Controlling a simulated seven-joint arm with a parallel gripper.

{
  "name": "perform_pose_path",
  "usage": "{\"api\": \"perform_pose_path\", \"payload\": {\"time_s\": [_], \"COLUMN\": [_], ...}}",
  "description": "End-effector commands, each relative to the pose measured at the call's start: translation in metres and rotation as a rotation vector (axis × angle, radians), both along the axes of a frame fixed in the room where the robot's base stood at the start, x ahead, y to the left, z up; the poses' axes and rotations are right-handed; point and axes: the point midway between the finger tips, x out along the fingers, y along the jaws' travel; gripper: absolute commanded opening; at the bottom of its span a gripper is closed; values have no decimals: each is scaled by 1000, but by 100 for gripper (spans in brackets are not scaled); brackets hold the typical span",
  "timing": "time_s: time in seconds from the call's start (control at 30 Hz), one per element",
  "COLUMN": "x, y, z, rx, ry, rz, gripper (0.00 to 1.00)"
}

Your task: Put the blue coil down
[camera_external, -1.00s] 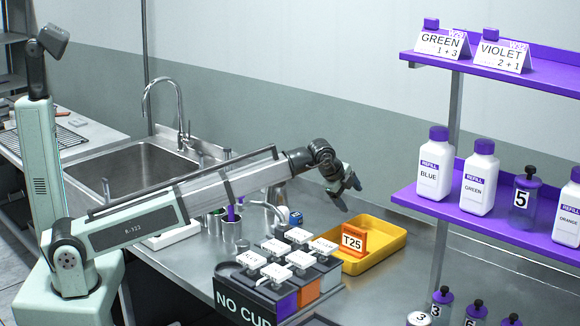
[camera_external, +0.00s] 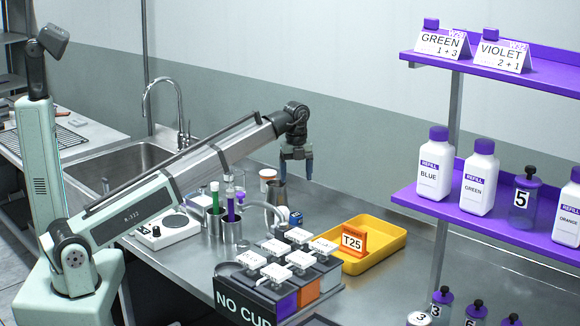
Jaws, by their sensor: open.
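My gripper (camera_external: 296,174) points straight down above the bench, behind the dark rack. Its two fingers are apart, and nothing shows between them. No blue coil can be made out for certain. A small blue item (camera_external: 296,218) with a pale face stands on the bench below my gripper, just left of the yellow tray. It is too small to tell whether it is the coil. My gripper is clear above it and not touching it.
A yellow tray (camera_external: 393,236) holds an orange T25 sign (camera_external: 353,242). A metal jug (camera_external: 276,194), metal cups (camera_external: 231,232) and a white scale (camera_external: 161,232) stand left. The dark rack (camera_external: 236,300) carries several white clips. Purple shelves (camera_external: 480,218) stand right.

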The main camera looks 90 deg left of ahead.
Motion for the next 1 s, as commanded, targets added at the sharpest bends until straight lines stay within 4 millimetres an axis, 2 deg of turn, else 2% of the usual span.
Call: {"api": "perform_pose_path", "payload": {"time_s": [0.23,0.37,1.0], "x": [0,0,0], "y": [0,0,0], "z": [-2,-11,-108], "rx": [1,1,1], "ry": [-1,0,0], "rz": [1,2,2], "gripper": [78,78,78]}}
